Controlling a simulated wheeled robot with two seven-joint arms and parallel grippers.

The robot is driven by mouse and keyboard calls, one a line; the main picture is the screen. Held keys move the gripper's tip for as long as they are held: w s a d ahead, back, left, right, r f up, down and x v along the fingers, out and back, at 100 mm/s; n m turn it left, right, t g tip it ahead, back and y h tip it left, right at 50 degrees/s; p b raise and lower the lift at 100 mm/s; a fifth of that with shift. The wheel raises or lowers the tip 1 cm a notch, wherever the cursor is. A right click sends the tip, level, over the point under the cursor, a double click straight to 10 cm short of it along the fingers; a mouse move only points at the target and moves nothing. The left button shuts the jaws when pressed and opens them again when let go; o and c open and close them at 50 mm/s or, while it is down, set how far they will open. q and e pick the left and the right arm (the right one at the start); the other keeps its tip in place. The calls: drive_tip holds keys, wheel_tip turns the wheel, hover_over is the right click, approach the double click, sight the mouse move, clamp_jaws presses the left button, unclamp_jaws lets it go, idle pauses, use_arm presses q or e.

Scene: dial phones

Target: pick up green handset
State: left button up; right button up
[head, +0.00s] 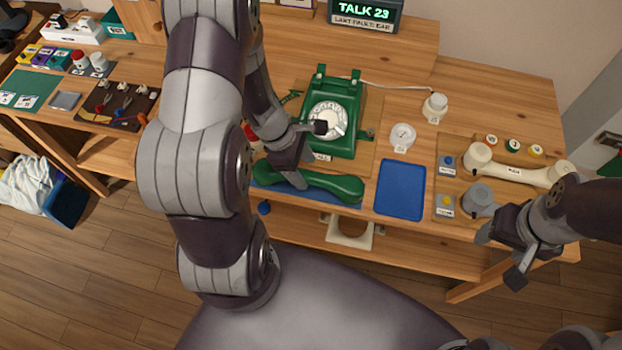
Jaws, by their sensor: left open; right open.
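The green handset (335,185) lies on a blue mat at the front edge of the bench, in front of the green dial phone (345,108). My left gripper (308,157) is open just above the handset's left half, with one finger reaching down over it. I cannot tell whether it touches the handset. My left arm hides part of the bench to the left of the phone. My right gripper (502,262) is open and empty at the front right, off the bench edge.
An empty blue mat (400,190) lies right of the green handset. A display (365,14) reading "TALK 23" stands at the back. A coiled cord is partly hidden behind my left arm.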

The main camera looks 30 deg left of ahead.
sight(304, 175)
use_arm(q)
drive_tip(key=x, duration=0.3)
drive_tip(key=shift+s+a+f+b, duration=0.15)
drive_tip(key=shift+s+f+b, duration=0.15)
drive_tip(key=shift+b, duration=0.1)
drive_tip(key=shift+w+f, duration=0.15)
drive_tip(key=shift+f, duration=0.1)
drive_tip(key=shift+w+d, duration=0.1)
drive_tip(key=shift+d, duration=0.15)
drive_tip(key=c, duration=0.7)
clamp_jaws()
drive_tip(key=shift+r, duration=0.1)
